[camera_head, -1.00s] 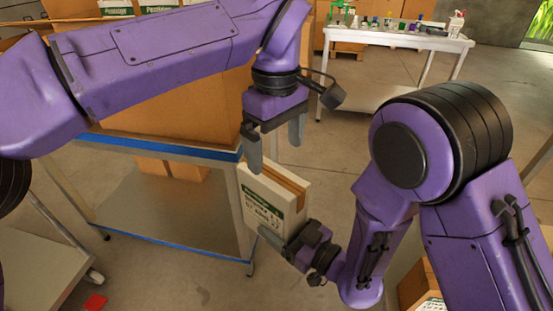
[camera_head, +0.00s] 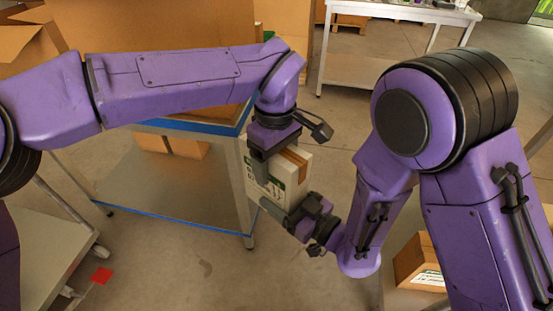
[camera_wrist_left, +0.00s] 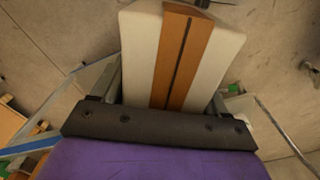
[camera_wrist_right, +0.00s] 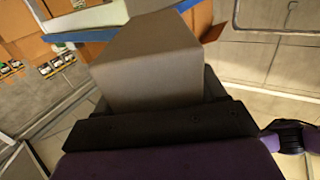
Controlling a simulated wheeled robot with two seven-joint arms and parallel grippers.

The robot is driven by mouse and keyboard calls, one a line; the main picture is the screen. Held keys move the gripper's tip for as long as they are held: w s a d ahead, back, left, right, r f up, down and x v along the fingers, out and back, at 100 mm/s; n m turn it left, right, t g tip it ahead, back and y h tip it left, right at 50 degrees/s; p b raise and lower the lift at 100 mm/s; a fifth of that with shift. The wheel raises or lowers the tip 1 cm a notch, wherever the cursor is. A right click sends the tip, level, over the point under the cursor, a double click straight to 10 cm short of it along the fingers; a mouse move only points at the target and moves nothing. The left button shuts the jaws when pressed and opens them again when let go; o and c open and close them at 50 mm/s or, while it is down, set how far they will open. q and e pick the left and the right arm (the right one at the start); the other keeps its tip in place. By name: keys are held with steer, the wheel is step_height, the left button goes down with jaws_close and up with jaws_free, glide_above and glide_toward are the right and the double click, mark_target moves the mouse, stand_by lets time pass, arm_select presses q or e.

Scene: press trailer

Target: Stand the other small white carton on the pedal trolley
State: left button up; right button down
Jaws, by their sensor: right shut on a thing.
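The small white carton (camera_head: 274,188) has brown tape across its top and green print on its side, and stands roughly upright in the air. My right gripper (camera_head: 291,207) is shut on its lower part. In the right wrist view the carton (camera_wrist_right: 150,75) fills the space between the fingers. My left gripper (camera_head: 276,162) is at the carton's top from above. In the left wrist view its open fingers lie on either side of the taped carton (camera_wrist_left: 145,55). A grey trolley (camera_head: 50,235) stands at the lower left, with a red flat piece (camera_head: 102,276) by it, low down.
A blue-edged table (camera_head: 190,128) with a lower shelf (camera_head: 160,195) stands behind the carton and bears large brown boxes (camera_head: 150,30). A white bench (camera_head: 400,12) stands at the back. A brown carton (camera_head: 422,258) is at the lower right. Bare floor lies between.

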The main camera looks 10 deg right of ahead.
arm_select(q)
steer(key=shift+w+d, duration=0.1)
jaws_close()
arm_select(e)
steer(key=shift+s+a, duration=0.15)
steer(key=shift+a, duration=0.15)
arm_select(q)
steer(key=shift+r, duration=0.1)
arm_select(e)
steer(key=shift+c, duration=1.2)
jaws_free()
steer(key=shift+o, duration=1.2)
